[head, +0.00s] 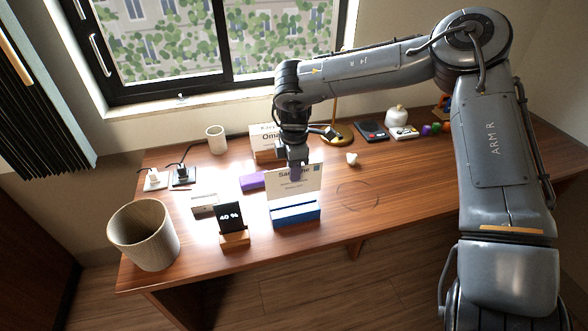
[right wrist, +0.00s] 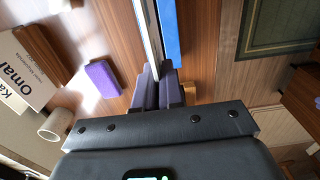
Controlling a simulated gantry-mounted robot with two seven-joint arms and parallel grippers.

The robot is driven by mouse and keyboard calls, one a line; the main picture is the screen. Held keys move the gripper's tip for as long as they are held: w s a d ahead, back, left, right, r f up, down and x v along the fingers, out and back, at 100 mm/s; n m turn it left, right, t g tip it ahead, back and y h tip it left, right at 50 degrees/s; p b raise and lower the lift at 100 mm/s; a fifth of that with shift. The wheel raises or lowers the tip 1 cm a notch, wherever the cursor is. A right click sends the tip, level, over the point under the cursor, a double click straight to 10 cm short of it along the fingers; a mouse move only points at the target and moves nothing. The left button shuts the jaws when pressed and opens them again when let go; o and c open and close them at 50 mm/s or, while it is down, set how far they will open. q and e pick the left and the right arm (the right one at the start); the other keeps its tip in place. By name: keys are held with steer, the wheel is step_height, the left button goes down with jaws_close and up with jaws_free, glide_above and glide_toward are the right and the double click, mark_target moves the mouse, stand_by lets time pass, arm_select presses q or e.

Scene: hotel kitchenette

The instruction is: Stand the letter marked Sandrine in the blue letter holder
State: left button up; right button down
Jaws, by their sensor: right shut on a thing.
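The letter marked Sandrine (head: 285,194) is a white sheet standing nearly upright, its lower edge at the blue letter holder (head: 297,217) near the table's front edge. My right gripper (head: 296,172) is shut on the letter's top edge from above and partly covers the name. In the right wrist view the right gripper (right wrist: 157,78) pinches the letter (right wrist: 148,28), seen edge-on beside the blue holder (right wrist: 169,35). I cannot tell whether the letter rests on the slot's bottom. My left gripper is not in view.
A phone (head: 230,216) on a wooden stand and a wooden bin (head: 145,237) are to the left. A purple block (head: 252,181) lies behind the holder, and a letter marked Omar (head: 265,139) stands farther back. The wood table right of the holder is mostly clear.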

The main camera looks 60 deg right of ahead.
mark_target(294, 190)
steer(key=shift+f+b, duration=0.8)
steer(key=shift+f, duration=0.4)
steer(key=shift+f+b, duration=1.45)
steer(key=shift+f, duration=0.5)
steer(key=shift+f+b, duration=0.4)
steer(key=shift+f, duration=0.25)
steer(key=c, duration=1.2)
jaws_free()
steer(key=shift+o, duration=0.2)
